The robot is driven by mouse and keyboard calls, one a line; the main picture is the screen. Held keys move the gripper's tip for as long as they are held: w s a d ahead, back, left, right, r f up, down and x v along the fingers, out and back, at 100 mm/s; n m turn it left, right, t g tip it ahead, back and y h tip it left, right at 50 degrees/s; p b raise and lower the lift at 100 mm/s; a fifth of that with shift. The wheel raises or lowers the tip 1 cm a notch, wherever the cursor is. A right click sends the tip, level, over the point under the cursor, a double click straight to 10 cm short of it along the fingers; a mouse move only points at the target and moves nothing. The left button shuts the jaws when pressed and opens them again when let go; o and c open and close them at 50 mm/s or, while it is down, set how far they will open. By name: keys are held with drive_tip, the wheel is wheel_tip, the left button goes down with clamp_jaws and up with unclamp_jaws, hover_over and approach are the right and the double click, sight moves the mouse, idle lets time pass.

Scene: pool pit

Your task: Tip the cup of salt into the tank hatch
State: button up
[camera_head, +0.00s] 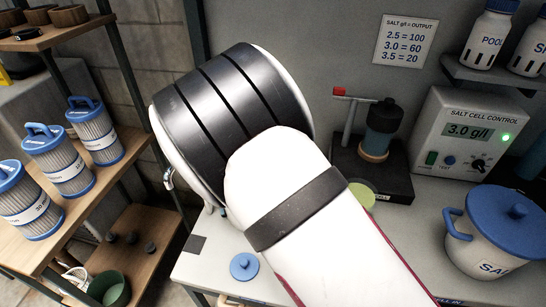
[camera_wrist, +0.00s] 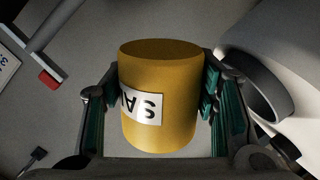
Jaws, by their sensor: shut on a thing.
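In the wrist view, a yellow-orange cup (camera_wrist: 158,72) with a white label stands between the fingers of my gripper (camera_wrist: 157,100). The label's letters, "SA" in part, are upside down in that view. The green-padded fingers are shut on the cup's sides. One round end of the cup shows as a darker face; I cannot tell if salt lies inside. In the head view my white arm fills the middle and hides the gripper and cup.
A blue-lidded white pot (camera_head: 488,236) stands at the right of the grey bench, below the salt control box (camera_head: 468,134). A blue knobbed disc (camera_head: 244,266) lies at the bench front. A red-handled fixture (camera_head: 349,115) stands behind. Shelves hold filter cartridges (camera_head: 70,168).

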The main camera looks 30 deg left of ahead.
drive_tip(key=shift+f+n, duration=0.2)
drive_tip(key=shift+n, duration=0.2)
drive_tip(key=shift+a+r+n+h, duration=0.1)
drive_tip(key=shift+r+n+h, duration=0.35)
drive_tip(key=shift+n, duration=0.15)
drive_tip(key=shift+f+n+h, duration=0.2)
drive_tip(key=shift+n+h, duration=0.05)
drive_tip(key=shift+n, duration=0.35)
drive_tip(key=shift+a+f, duration=0.1)
drive_tip(key=shift+a+r+n+h+p, duration=0.4)
drive_tip(key=shift+a+n+p, duration=0.35)
drive_tip(key=shift+p, duration=0.6)
drive_tip(key=shift+a+r+n+h+p, duration=0.25)
drive_tip(key=shift+r+n+p, duration=0.1)
drive_tip(key=shift+n+p, duration=0.3)
drive_tip(key=shift+a+r+n+h+p, duration=0.25)
drive_tip(key=shift+n+p, duration=0.2)
drive_tip(key=shift+n, duration=0.35)
idle(1.5)
drive_tip(key=shift+a+f+n, duration=0.25)
drive_tip(key=shift+f+n, duration=0.05)
drive_tip(key=shift+n, duration=0.2)
idle(1.5)
